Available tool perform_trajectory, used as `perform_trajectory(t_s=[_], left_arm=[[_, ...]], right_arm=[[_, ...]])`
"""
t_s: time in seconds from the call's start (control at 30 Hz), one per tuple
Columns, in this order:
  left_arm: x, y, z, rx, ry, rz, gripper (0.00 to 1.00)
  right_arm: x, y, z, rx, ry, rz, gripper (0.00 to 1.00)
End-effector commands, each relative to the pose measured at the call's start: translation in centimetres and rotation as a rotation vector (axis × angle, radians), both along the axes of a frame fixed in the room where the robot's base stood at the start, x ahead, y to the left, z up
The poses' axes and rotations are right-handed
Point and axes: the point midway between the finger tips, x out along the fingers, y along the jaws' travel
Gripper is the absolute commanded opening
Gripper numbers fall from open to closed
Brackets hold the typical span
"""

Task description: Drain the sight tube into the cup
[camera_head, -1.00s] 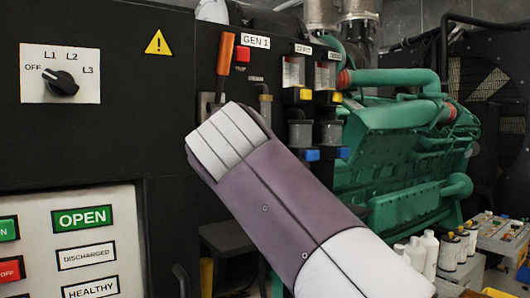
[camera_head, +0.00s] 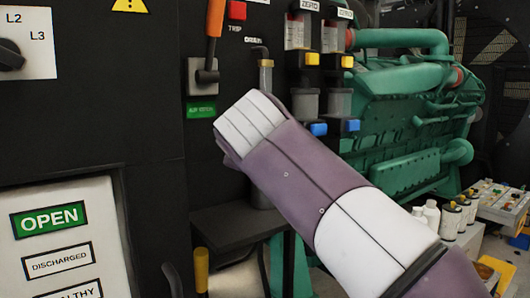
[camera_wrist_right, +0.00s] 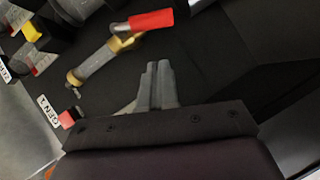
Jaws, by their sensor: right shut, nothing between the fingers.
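The sight tube (camera_head: 266,80) is a narrow upright tube on the black panel; my right arm hides its lower part in the head view. In the right wrist view the tube (camera_wrist_right: 98,65) appears slanted, with a brass valve (camera_wrist_right: 120,42) and a red lever (camera_wrist_right: 152,22) at its end. My right gripper (camera_wrist_right: 158,68) is shut and empty, apart from the valve, its fingers pointing toward the black panel. In the head view the gripper is hidden behind my arm. I cannot make out the cup. My left gripper is not in view.
An orange-handled lever (camera_head: 215,18) is left of the tube. Two clear bowls with blue knobs (camera_head: 318,129) are to its right. A dark ledge (camera_head: 235,228) juts out below. White bottles (camera_head: 431,213) and a control box (camera_head: 500,200) stand at the right.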

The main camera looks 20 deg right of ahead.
Motion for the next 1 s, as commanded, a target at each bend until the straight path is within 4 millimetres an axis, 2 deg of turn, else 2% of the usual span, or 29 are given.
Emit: perform_trajectory(t_s=[0.03,0.1,0.3,0.47,0.77,0.87,1.0], left_arm=[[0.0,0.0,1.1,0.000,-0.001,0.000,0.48],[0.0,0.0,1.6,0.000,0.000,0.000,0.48],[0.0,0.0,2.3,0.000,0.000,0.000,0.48],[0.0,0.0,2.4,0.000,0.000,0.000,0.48],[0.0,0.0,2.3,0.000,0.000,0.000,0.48],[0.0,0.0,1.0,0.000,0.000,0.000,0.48],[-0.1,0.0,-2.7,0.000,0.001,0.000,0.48]], right_arm=[[1.0,-0.3,0.4,-0.002,0.003,-0.003,0.00],[2.3,-0.6,0.0,-0.003,0.002,-0.003,0.00],[3.7,-2.8,-1.4,-0.001,0.000,-0.003,0.00],[4.2,-3.5,-1.9,0.001,-0.001,-0.001,0.00],[4.2,-3.6,-2.1,0.000,-0.001,0.001,0.00],[4.3,-3.6,-2.9,-0.030,-0.013,0.001,0.00],[4.4,-4.1,-4.3,-0.157,-0.060,0.001,0.00]])
